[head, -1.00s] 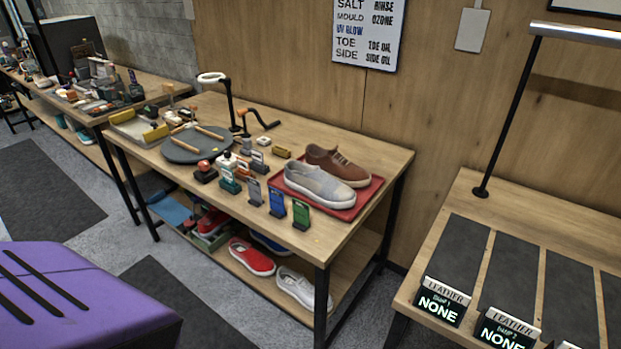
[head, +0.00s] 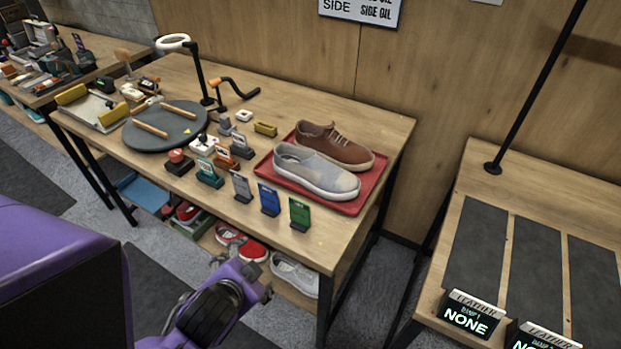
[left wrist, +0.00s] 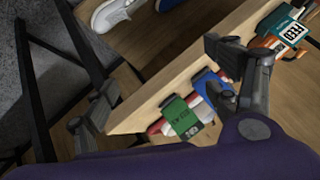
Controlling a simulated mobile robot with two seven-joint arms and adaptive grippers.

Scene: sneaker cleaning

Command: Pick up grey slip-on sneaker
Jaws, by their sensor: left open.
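The grey slip-on sneaker (head: 318,175) sits on a red tray (head: 350,206) on the table, in front of a brown laced shoe (head: 335,147). My left gripper (head: 243,276) is at the table's front edge, near the lower shelf, to the lower left of the sneaker and apart from it. In the left wrist view its two fingers (left wrist: 160,88) are spread with nothing held between them. That view shows the table edge, and a pale shoe (left wrist: 113,12) at the top, apparently on the lower shelf. My right gripper is not in view.
Upright green (head: 299,214), blue (head: 269,199) and grey (head: 241,186) cards stand along the table's front edge. A round dark mat (head: 165,133) lies at left. Red shoes (head: 250,250) and a pale shoe (head: 296,276) rest on the lower shelf.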

